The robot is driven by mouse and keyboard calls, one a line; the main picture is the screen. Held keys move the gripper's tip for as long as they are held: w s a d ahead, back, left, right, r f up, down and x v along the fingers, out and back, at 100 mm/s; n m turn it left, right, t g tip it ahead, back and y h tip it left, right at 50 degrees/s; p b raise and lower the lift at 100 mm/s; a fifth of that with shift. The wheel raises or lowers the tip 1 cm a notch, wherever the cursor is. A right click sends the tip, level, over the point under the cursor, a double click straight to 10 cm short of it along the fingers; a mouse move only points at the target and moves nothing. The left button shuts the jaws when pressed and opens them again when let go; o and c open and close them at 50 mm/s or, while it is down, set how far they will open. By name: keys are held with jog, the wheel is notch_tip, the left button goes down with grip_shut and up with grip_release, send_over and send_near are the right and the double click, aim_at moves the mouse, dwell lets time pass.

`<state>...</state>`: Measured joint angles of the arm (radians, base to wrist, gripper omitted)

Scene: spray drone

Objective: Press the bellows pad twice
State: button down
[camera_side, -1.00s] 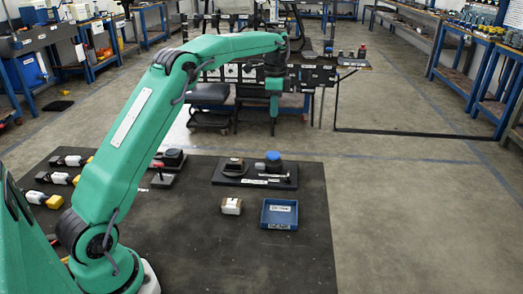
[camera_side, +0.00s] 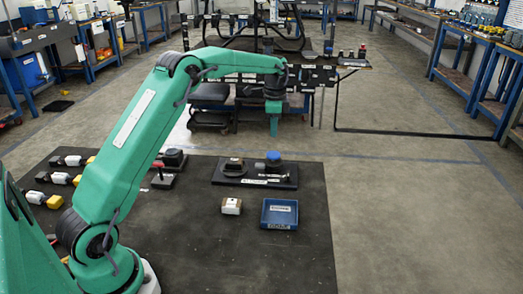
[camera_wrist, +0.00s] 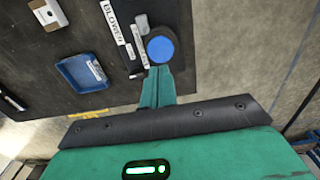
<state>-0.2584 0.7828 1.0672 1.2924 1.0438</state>
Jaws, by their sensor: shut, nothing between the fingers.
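The bellows pad is a round blue cap (camera_side: 273,156) on a dark base board (camera_side: 215,178) on the black mat. It also shows in the wrist view (camera_wrist: 161,49), beside a label reading BLOWER (camera_wrist: 118,25). My gripper (camera_side: 274,134) points straight down above the blue cap in the side view, with a visible gap between tip and cap. In the wrist view its shut green fingers (camera_wrist: 158,72) end at the near edge of the cap. It holds nothing. The fingers' tips overlap the cap's edge there, so the exact spacing is unclear in that view.
A blue tray (camera_side: 279,225) and a small white-and-brown block (camera_side: 231,207) lie in front of the board. A dark round piece (camera_side: 233,167) sits left of the cap. The mat's front is clear.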

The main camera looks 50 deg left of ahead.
aim_at(273, 154)
jog(key=shift+f, duration=3.5)
jog(key=shift+f, duration=1.05)
notch_tip(273, 154, up, 14)
jog(key=shift+r, duration=0.25)
jog(key=shift+r, duration=0.85)
